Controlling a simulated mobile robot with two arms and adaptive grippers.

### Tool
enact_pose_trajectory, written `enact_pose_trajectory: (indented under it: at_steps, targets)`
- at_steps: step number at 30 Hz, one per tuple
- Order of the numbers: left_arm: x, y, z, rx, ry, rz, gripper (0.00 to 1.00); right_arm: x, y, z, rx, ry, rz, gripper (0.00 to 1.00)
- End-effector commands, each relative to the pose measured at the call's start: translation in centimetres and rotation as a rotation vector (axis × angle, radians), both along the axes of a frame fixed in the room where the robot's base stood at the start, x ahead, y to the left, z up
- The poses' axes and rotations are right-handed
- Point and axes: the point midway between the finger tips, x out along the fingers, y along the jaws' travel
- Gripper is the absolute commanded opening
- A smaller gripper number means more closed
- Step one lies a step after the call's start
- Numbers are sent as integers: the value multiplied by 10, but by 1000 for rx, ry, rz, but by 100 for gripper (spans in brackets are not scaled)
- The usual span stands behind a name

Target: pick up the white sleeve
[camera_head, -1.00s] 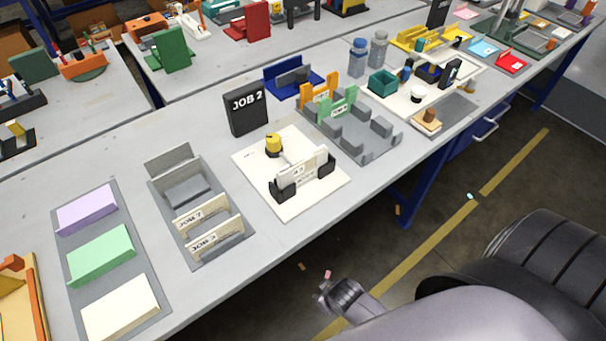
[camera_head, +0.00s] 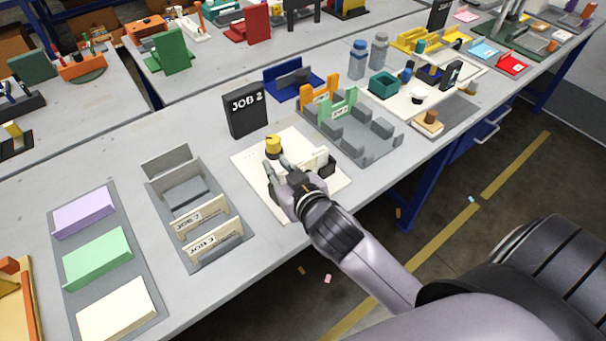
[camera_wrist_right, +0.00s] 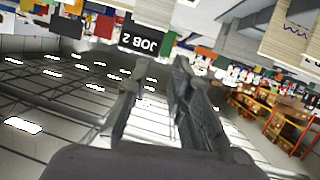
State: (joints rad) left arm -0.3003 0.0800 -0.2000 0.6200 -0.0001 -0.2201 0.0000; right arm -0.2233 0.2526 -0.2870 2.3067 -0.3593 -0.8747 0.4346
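A white upright piece (camera_head: 320,160), which looks like the white sleeve, stands in a dark holder (camera_head: 331,170) on the cream board (camera_head: 252,180). My right gripper (camera_head: 278,168) is over the left part of the piece and holder and hides them in the head view. Its fingers point toward the yellow-topped knob (camera_head: 273,145). In the right wrist view the two fingers (camera_wrist_right: 155,75) stand apart, with nothing clearly seen between them. I cannot tell whether the gripper touches the sleeve. My left gripper is not in view.
A black JOB 2 sign (camera_head: 246,110) stands behind the board. A grey rack (camera_head: 200,260) with labelled cards is to the left. A grey fixture (camera_head: 365,150) with green and orange parts is to the right. The bench's front edge lies under my right arm.

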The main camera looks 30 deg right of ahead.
Motion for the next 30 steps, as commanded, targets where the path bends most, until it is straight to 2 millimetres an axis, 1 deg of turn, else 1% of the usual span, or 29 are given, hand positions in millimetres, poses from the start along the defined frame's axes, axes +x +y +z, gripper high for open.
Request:
enact_pose_trajectory:
  at_steps: [1,2,3,5,6,8,9,10,12,14,15,17,18,19,21,22,23,24,26,27,29,30]
  targets:
    - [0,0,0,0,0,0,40,19,9,30,2,-122,33,20]
    - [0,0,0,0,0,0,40,29,17,49,7,-199,58,20]
    - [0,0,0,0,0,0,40,39,28,74,13,-302,101,20]
    - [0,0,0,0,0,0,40,49,48,111,20,-448,182,20]
    - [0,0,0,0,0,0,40,52,63,134,23,-538,245,20]
    - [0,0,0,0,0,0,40,52,87,164,23,-661,354,20]
    - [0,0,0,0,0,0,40,49,104,181,19,-732,436,20]
    - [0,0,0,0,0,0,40,46,116,192,12,-780,501,20]
    - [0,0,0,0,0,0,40,34,145,210,-9,-869,665,20]
    - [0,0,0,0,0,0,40,22,169,218,-38,-920,816,20]
    - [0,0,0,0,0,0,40,14,183,220,-63,-941,920,20]
    - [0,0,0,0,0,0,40,2,201,215,-111,-945,1077,20]
    - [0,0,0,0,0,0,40,-6,211,208,-148,-930,1182,20]
    - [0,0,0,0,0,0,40,-11,217,201,-179,-912,1258,20]
    - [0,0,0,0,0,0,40,-19,224,181,-263,-836,1427,20]
    - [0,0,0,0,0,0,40,-21,224,171,-302,-792,1493,20]
    - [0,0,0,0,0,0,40,-22,223,160,-345,-739,1556,20]
    - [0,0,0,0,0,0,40,-22,218,144,-401,-658,1630,20]
    - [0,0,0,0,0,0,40,-19,204,121,-491,-512,1723,20]
    - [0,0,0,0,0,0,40,-15,191,107,-554,-404,1769,20]
    - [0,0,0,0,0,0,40,-6,165,88,-646,-221,1810,20]
    - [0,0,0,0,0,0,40,1,144,77,-706,-91,1819,20]
